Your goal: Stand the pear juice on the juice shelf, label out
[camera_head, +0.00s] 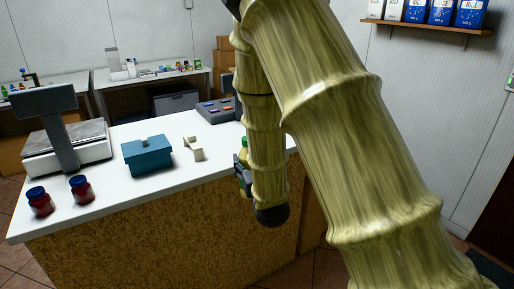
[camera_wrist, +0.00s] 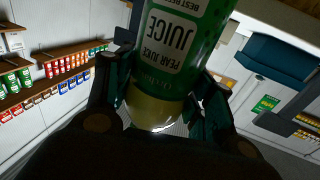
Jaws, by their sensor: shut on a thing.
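In the head view my gripper (camera_head: 242,172) is mostly hidden behind my arm, beside the counter's right end. A bit of green and yellow from the juice (camera_head: 244,146) shows above it. I cannot tell which shelf is the juice shelf.
The white counter (camera_head: 110,190) holds a scale (camera_head: 62,135), a teal box (camera_head: 146,153) and two red jars (camera_head: 81,188). A wall shelf (camera_head: 425,25) bears blue and white packs. Stocked shelves (camera_wrist: 50,82) stand at left in the wrist view.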

